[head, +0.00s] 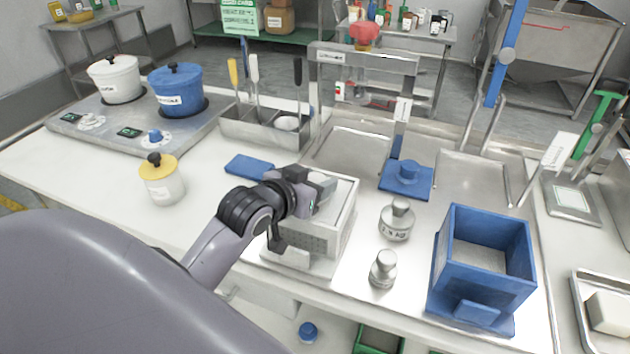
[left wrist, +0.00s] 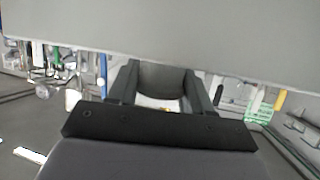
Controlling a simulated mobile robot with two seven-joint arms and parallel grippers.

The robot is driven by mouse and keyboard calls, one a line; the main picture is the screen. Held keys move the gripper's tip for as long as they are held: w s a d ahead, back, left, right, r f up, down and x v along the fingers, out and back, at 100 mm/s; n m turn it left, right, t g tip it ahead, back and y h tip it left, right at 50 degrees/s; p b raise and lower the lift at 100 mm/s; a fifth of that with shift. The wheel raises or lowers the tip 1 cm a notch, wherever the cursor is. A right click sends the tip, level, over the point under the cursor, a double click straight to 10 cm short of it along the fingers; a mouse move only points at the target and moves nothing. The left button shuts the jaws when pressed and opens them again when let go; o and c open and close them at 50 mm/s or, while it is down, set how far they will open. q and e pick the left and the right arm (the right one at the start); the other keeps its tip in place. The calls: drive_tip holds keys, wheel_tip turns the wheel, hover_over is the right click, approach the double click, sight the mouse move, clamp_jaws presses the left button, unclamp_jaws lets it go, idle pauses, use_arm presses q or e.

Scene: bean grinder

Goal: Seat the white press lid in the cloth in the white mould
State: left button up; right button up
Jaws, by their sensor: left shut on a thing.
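The white mould (head: 335,235), a perforated box on a white base, stands near the front edge of the steel worktop in the head view. My left gripper (head: 318,190) is over its top and partly hides the opening. In the left wrist view the left gripper (left wrist: 155,88) has a grey-white knob (left wrist: 160,76) between its fingers, and a broad pale plate (left wrist: 160,32) spans the top; this looks like the white press lid. The gripper hides how the lid sits against the mould rim. The cloth cannot be told apart from the white mould. My right gripper is not in view.
Two steel weights (head: 396,220) and (head: 383,268) stand right of the white mould. A blue mould (head: 482,255) is further right. A blue lid (head: 407,178) lies behind the weights, and a blue cloth (head: 249,166) lies to the left. A steel press frame (head: 362,58) stands behind.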

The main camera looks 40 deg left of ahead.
use_arm(q)
drive_tip(key=o, duration=0.7)
drive_tip(key=shift+f, duration=0.15)
drive_tip(key=o, duration=0.4)
drive_tip(key=shift+o, duration=0.2)
drive_tip(key=shift+r, duration=0.2)
drive_tip(key=p+v, duration=0.3)
drive_tip(key=v, duration=0.9)
